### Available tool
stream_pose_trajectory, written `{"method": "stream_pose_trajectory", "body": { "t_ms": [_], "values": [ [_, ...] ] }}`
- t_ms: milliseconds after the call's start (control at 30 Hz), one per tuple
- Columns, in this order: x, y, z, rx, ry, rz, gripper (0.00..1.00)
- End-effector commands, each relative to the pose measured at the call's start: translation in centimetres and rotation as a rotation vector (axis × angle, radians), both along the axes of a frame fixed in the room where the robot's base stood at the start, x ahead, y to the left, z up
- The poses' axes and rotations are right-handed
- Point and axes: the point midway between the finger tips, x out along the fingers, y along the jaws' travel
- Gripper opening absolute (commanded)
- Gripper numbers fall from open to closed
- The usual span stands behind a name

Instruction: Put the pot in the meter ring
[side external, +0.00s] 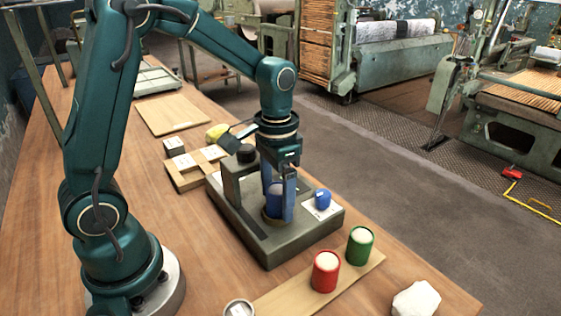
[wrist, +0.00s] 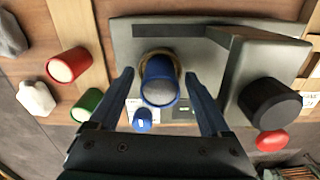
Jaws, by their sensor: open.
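A blue pot (wrist: 159,82) with a pale grey top stands upright between the fingers of my gripper (wrist: 159,76). The brass-coloured meter ring (wrist: 178,62) shows around the pot's lower end, so the pot appears to sit in it. The ring is on the grey meter (side external: 292,243). In the side view the blue pot (side external: 274,198) is partly hidden by my gripper (side external: 279,203). The gripper is open, with one finger on each side of the pot; gaps show between fingers and pot in the wrist view.
A red pot (side external: 325,272) and a green pot (side external: 360,246) stand on a wooden board (side external: 290,293). The meter's post with a black knob (wrist: 270,103) rises close beside my gripper. A small blue piece (side external: 322,199) is on the meter's right side. A white lump (side external: 416,299) lies near the edge.

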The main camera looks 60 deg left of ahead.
Motion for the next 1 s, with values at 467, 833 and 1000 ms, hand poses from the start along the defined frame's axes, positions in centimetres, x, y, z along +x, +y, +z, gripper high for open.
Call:
{"method": "stream_pose_trajectory", "body": {
  "t_ms": [467, 833, 1000],
  "values": [
    [0.2, 0.0, 8.6, 0.001, -0.009, 0.000, 0.82],
    [0.0, 0.0, 11.9, 0.001, -0.005, 0.000, 0.82],
    [-1.3, -0.4, 12.5, 0.005, -0.056, 0.010, 0.82]
  ]
}}
